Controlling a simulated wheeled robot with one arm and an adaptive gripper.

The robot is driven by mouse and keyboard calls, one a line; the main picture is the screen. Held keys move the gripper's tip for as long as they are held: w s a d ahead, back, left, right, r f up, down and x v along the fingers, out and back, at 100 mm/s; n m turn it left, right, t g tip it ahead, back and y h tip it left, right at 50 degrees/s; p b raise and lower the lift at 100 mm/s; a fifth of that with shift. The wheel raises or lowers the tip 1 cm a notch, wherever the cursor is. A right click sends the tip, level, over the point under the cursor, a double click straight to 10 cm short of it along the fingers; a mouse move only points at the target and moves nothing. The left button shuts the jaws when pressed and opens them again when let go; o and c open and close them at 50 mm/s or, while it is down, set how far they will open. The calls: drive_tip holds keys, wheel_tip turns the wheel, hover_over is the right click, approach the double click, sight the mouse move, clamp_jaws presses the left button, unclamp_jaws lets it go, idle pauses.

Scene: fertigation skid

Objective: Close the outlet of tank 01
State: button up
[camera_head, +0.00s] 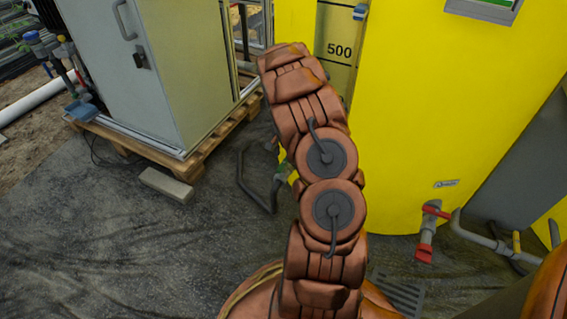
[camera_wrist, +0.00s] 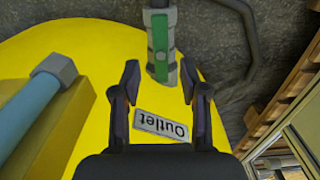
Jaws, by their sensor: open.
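The yellow tank (camera_head: 420,110) fills the right of the head view. In the wrist view its yellow wall (camera_wrist: 95,45) carries an upside-down "Outlet" label (camera_wrist: 160,126). Beyond the label a grey pipe (camera_wrist: 158,5) carries a valve with a green handle (camera_wrist: 160,45), which lies along the pipe. My gripper (camera_wrist: 159,80) is open and empty. Its fingertips appear on either side of the valve's near end, with gaps showing; I cannot tell the depth between them. In the head view my arm hides the gripper and most of this outlet.
A red-handled valve (camera_head: 430,225) sits low on the tank's right side. A cabinet on a wooden pallet (camera_head: 205,155) is farther left. A blue tube (camera_wrist: 35,105) runs along the tank at left in the wrist view.

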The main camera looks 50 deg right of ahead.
sight(284, 163)
drive_tip(key=shift+f+b, duration=0.55)
drive_tip(key=shift+f, duration=1.4)
drive_tip(key=shift+c, duration=0.2)
